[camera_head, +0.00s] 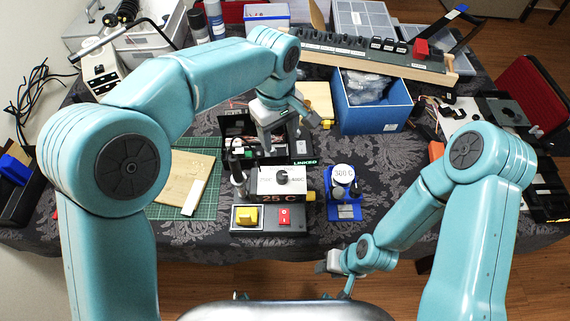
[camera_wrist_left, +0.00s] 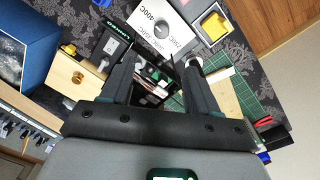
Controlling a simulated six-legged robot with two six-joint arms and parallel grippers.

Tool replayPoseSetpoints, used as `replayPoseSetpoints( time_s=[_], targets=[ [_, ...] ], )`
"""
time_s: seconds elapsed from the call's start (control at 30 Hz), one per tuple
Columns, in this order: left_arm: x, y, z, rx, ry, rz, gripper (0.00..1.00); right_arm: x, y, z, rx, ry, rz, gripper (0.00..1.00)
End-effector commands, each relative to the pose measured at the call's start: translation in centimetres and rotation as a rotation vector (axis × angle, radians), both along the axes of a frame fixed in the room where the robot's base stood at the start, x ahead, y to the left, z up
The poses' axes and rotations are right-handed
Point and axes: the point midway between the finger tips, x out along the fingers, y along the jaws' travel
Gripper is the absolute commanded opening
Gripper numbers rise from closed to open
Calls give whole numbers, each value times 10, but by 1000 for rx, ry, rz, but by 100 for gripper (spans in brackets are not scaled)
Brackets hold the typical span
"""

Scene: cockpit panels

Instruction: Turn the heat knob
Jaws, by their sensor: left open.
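The heat knob (camera_head: 283,177) is a dark round knob on a white panel (camera_head: 266,184) with temperature marks, above a "25 C" display. It also shows at the top of the left wrist view (camera_wrist_left: 162,29). My left gripper (camera_head: 277,143) is over the open box of electronics behind the panel, apart from the knob. In the left wrist view its two dark fingers (camera_wrist_left: 158,64) are spread with nothing held between them, and the knob lies beyond their tips. My right gripper (camera_head: 338,267) is low at the table's front edge, away from the knob; its jaws are unclear.
A yellow switch (camera_head: 246,216) and a red switch (camera_head: 285,216) sit in front of the panel. A blue stand with a round "300 C" piece (camera_head: 344,174) is close on the right. A green mat (camera_head: 203,207) lies left, and a blue bin (camera_head: 372,119) stands behind right.

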Motion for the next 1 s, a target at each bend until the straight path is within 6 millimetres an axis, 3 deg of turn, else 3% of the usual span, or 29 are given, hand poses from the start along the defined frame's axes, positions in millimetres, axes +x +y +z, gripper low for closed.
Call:
replayPoseSetpoints(
  time_s=[0.17, 0.6, 0.8, 1.0],
  targets=[
    [-4, 1, -29, 1, 6, 1, 60, 0, 0, 3, 0, 0, 0, 43],
    [-3, -4, -129, 0, 5, -1, 60, 0, 0, 18, 0, 0, 0, 43],
    [0, -6, -154, -1, 2, 0, 60, 0, 0, 22, 0, 0, 0, 43],
    [1, -6, -160, -2, 1, 0, 60, 0, 0, 22, 0, 0, 0, 43]
  ],
)
